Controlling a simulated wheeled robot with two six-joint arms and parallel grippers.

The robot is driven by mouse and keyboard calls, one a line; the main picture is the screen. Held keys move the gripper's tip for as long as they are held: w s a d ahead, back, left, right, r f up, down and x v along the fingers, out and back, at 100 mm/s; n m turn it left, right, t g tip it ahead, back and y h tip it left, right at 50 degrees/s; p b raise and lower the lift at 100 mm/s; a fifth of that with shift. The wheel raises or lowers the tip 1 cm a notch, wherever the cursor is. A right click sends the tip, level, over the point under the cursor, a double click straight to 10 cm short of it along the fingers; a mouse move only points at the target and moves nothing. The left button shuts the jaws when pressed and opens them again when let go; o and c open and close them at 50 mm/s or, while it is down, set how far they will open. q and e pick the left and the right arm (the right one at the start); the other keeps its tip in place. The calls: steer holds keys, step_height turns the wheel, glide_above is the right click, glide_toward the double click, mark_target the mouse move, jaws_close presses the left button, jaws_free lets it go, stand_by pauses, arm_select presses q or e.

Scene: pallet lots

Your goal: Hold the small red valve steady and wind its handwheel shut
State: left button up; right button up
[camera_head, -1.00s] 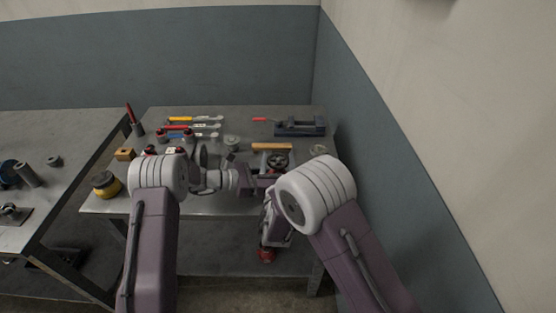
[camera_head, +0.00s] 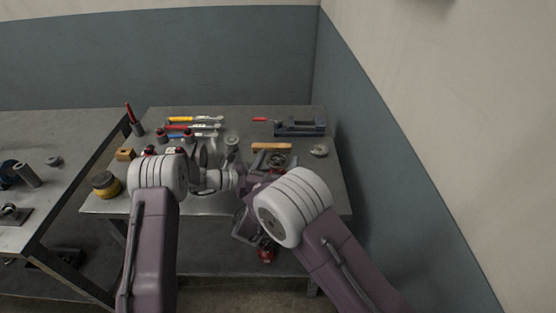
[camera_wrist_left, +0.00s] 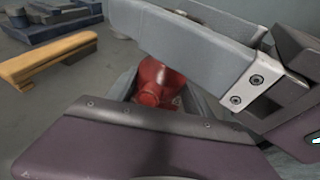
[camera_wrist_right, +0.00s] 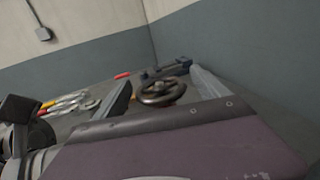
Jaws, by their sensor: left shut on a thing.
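The small red valve (camera_wrist_left: 158,82) shows in the left wrist view, its body between the fingers of my left gripper (camera_wrist_left: 140,72). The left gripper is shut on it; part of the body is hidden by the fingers. Its dark round handwheel (camera_wrist_right: 163,92) shows in the right wrist view, between and just ahead of the spread fingers of my right gripper (camera_wrist_right: 160,80). The right gripper is open; I cannot tell whether a finger touches the rim. In the head view the handwheel (camera_head: 277,160) is partly hidden behind my right arm.
A wooden bar (camera_head: 271,146) lies just behind the valve, with a blue vise (camera_head: 300,127) behind it. Wrenches (camera_head: 195,120) lie at the back left, a yellow-black tin (camera_head: 105,185) at the left edge. The wall stands close on the right.

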mark_target(283, 154)
steer(key=v, duration=1.2)
steer(key=x, duration=1.5)
steer(key=c, duration=1.4)
steer(key=shift+o, duration=0.2)
steer(key=shift+s+d+m+g+h, duration=0.15)
steer(key=shift+m+g+h, duration=0.4)
steer(key=shift+m+h, duration=0.45)
steer(key=shift+d+m+g+h, duration=0.2)
steer(key=shift+m+g+h, duration=0.4)
steer(key=shift+h, duration=0.7)
steer(key=o, duration=1.4)
steer(key=shift+c, duration=0.2)
